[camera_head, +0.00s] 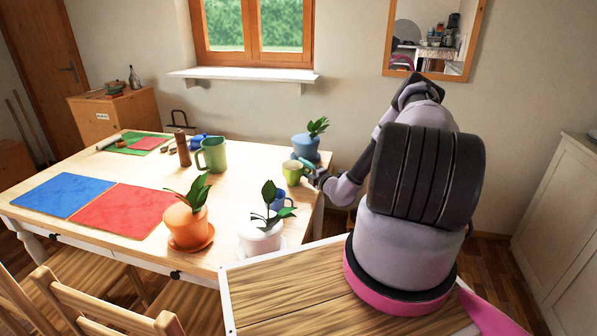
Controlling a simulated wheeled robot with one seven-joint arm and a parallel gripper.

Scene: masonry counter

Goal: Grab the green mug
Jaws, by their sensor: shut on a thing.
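The green mug (292,174) is small and yellow-green, and stands upright near the right edge of the wooden table. My gripper (307,170) reaches it from the right and is shut on it at its right side. The fingertips are small and partly hidden in this view. I cannot tell whether the mug is clear of the table top. A larger green pitcher-like vessel (213,155) with a handle stands apart, farther left.
A blue mug (284,199) and a white plant pot (260,236) stand just in front of the green mug. A blue plant pot (306,146) is close behind. An orange pot (188,226) and colored mats (125,209) lie leftward.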

